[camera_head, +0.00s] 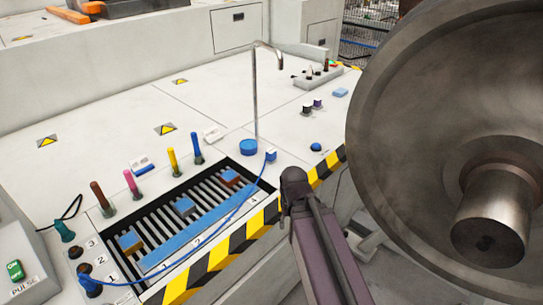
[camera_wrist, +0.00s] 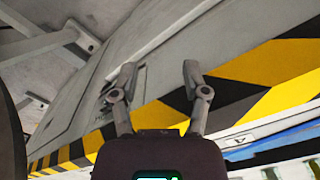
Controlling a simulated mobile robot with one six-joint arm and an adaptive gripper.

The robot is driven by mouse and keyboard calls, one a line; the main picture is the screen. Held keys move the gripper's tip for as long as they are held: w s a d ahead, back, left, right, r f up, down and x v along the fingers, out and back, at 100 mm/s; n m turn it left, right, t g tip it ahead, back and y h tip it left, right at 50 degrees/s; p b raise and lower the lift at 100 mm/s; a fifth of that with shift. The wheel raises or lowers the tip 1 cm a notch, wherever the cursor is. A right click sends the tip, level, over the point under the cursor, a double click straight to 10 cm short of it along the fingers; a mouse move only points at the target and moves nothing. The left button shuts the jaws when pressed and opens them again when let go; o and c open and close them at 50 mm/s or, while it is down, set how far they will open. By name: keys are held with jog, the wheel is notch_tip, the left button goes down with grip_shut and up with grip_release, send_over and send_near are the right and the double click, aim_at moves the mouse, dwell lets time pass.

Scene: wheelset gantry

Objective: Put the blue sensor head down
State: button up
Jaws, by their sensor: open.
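A small blue block with a pale face (camera_head: 271,155), which looks like the blue sensor head, sits on the bench top at the right end of the slatted recess. A blue cable (camera_head: 235,212) runs from it across the recess to a dark blue plug (camera_head: 90,286) at the front left. My gripper (camera_wrist: 159,75) is open and empty in the wrist view, its two fingers apart before the striped bench edge. In the head view my dark arm reaches up to that edge, right of and below the blue block, apart from it. The gripper's fingers cannot be made out there.
A large steel wheel (camera_head: 405,110) with its axle stub fills the right side, close to my arm. A bent metal rod (camera_head: 254,90) rises beside a round blue base (camera_head: 248,147). Several coloured pegs stand behind the slatted recess (camera_head: 165,232). The bench's back middle is mostly clear.

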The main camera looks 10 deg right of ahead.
jog(key=shift+o, duration=1.4)
jog(key=n+p, duration=0.7)
jog(key=p, duration=0.4)
send_near(273, 151)
notch_tip(273, 151, down, 5)
jog(key=shift+w+d+f, duration=0.1)
jog(key=shift+d+f, duration=0.05)
jog(key=shift+f, duration=0.05)
jog(key=shift+f, duration=0.1)
jog(key=shift+f+b, duration=1)
jog(key=shift+f, duration=0.1)
jog(key=shift+f, duration=0.1)
